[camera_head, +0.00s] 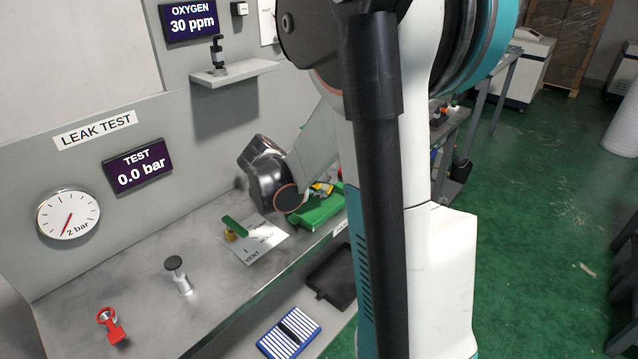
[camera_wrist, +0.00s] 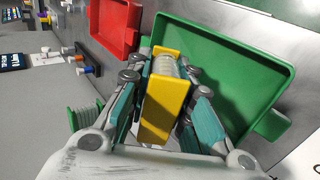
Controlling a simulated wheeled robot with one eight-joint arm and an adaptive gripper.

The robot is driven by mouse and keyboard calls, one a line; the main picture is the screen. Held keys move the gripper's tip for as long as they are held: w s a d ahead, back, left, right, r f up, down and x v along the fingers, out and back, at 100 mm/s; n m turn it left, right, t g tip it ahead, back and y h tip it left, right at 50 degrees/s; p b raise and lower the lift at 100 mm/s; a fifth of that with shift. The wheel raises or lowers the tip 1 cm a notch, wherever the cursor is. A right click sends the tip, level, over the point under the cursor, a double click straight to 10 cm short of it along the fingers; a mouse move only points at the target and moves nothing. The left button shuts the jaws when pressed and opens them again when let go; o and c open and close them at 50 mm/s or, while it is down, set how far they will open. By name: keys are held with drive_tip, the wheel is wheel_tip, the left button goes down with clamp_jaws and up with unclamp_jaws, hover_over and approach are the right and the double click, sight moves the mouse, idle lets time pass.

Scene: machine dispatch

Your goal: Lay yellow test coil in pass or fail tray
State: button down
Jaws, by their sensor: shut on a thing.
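The yellow test coil (camera_wrist: 165,98) shows in the wrist view, with yellow end plates and a pale winding between them. My gripper (camera_wrist: 162,85) is shut on it, with teal fingers on both sides. The coil is over the green tray (camera_wrist: 243,58); I cannot tell whether it touches the tray floor. The red tray (camera_wrist: 115,25) lies beside the green one at the upper left. In the head view the green tray (camera_head: 317,212) is on the bench, partly hidden by my arm, with a bit of yellow (camera_head: 322,188) above it.
The bench holds a green-handled valve (camera_head: 234,228) on a marked plate, a black-topped post (camera_head: 177,275) and a red fitting (camera_head: 112,326). A gauge (camera_head: 67,214) and display (camera_head: 137,165) are on the wall. A blue rack (camera_head: 289,333) and black tray (camera_head: 331,275) sit below.

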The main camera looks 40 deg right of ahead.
drive_tip(key=shift+f, duration=0.1)
drive_tip(key=c, duration=1.3)
unclamp_jaws()
drive_tip(key=shift+c, duration=0.2)
drive_tip(key=p+v, duration=0.4)
drive_tip(key=v, duration=0.4)
